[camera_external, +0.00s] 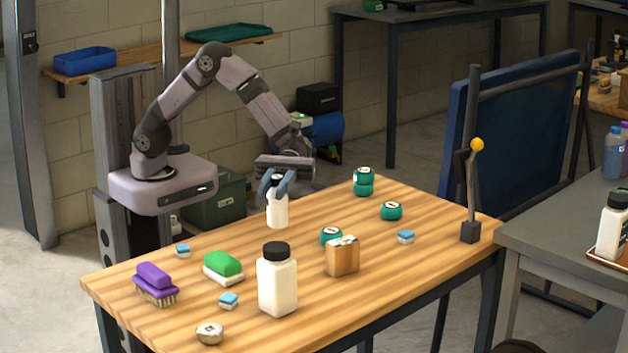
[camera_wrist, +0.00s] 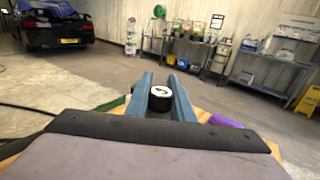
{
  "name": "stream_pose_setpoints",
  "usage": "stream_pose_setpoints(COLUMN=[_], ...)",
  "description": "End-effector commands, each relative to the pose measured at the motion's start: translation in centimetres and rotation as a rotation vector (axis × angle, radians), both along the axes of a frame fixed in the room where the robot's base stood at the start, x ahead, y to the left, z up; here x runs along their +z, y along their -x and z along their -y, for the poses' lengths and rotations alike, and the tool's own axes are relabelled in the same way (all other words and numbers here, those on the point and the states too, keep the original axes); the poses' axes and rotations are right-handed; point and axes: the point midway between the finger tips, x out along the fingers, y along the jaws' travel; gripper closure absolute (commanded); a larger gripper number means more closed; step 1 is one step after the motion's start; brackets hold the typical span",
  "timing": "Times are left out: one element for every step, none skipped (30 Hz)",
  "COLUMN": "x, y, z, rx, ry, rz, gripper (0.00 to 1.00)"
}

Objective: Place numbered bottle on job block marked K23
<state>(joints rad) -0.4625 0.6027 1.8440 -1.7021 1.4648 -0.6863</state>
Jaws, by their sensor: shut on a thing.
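My gripper (camera_external: 276,184) is shut on a white bottle (camera_external: 277,213) with a dark cap and holds it upright at the back edge of the wooden table (camera_external: 400,265). I cannot tell whether its base touches the table. In the wrist view the black cap (camera_wrist: 160,102) has a white top with a dark numeral, too small to read surely, between my gripper's blue fingers (camera_wrist: 162,88). A brown wooden block (camera_external: 342,258) with a pale top stands mid-table, right of and nearer than the bottle. No K23 marking is readable.
A larger white bottle (camera_external: 277,284) stands at the front. Teal round tins (camera_external: 391,211), small blue blocks (camera_external: 405,237) and a grey round piece (camera_external: 209,333) are scattered around. A lever post (camera_external: 471,200) stands at the right corner.

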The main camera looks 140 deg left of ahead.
Motion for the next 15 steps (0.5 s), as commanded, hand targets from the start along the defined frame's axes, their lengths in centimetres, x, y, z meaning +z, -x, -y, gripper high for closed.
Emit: stream_pose_setpoints(x=[1.5,2.3,3.2,3.9,4.5,5.3,5.8,6.3,6.8,7.1,7.3,7.6,7.5,7.5,7.2], y=[-1.8,-2.7,-3.9,-4.8,-5.6,-6.6,-7.2,-7.9,-8.6,-9.1,-9.6,-10.1,-10.4,-10.7,-10.9], z=[-1.0,-1.8,-2.7,-3.5,-4.2,-5.2,-5.9,-6.6,-7.5,-8.1,-8.7,-9.5,-10.0,-10.5,-11.0], rx=[0.055,0.091,0.138,0.173,0.207,0.251,0.283,0.314,0.352,0.380,0.405,0.437,0.459,0.481,0.503], ry=[-0.003,-0.003,-0.002,-0.002,0.000,0.000,0.000,0.000,0.000,0.001,0.001,0.002,0.002,0.002,0.002], rz=[0.009,0.008,0.007,0.007,0.006,0.006,0.004,0.004,0.003,0.003,0.001,0.000,-0.002,-0.002,-0.003], gripper=[1.00,1.00,1.00,1.00,1.00,1.00,1.00,1.00,1.00,1.00,1.00,1.00,1.00,1.00,1.00])
